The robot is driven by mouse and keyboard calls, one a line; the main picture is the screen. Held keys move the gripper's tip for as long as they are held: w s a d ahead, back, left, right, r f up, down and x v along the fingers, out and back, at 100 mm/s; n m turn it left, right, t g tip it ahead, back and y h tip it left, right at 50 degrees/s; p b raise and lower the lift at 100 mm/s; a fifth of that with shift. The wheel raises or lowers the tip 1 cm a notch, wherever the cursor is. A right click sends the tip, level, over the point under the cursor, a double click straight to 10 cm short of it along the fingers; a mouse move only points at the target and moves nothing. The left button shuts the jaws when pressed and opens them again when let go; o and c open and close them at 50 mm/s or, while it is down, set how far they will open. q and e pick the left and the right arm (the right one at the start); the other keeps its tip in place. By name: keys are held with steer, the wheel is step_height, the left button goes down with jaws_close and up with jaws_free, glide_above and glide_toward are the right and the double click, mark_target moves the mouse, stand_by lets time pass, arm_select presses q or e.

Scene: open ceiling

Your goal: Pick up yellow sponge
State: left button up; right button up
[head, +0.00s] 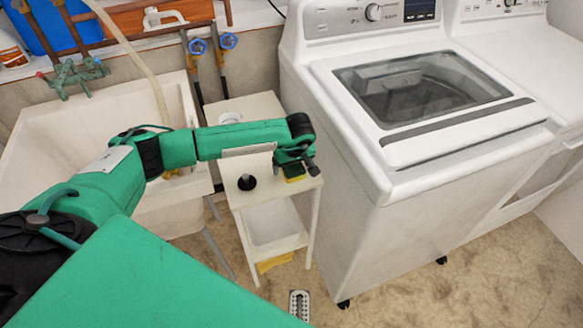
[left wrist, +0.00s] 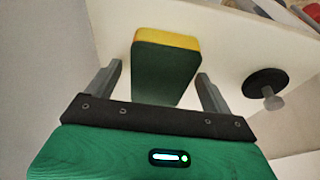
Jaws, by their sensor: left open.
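The yellow sponge (left wrist: 165,70) has a yellow edge and a dark green face. In the left wrist view it lies between the two spread fingers of my left gripper (left wrist: 162,82), with a gap on each side. In the head view the sponge (head: 293,172) is near the right edge of the small white stand's top (head: 232,116), partly hidden by my gripper. My left gripper (head: 299,165) is open and right at the sponge. My right gripper is not in view.
A black sink stopper (head: 247,182) stands on the stand's top, left of the sponge; it also shows in the left wrist view (left wrist: 265,83). A white washing machine (head: 400,150) is close on the right. A sink (head: 85,125) is on the left.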

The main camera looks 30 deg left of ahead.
arm_select(q)
steer(key=shift+c, duration=1.4)
steer(key=c, duration=0.8)
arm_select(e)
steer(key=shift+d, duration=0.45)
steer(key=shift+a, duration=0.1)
arm_select(q)
steer(key=shift+r+p, duration=0.35)
steer(key=shift+p, duration=0.1)
step_height(320, 180, up, 20)
steer(key=b, duration=0.2)
steer(key=shift+f+b, duration=0.1)
steer(key=shift+b, duration=0.3)
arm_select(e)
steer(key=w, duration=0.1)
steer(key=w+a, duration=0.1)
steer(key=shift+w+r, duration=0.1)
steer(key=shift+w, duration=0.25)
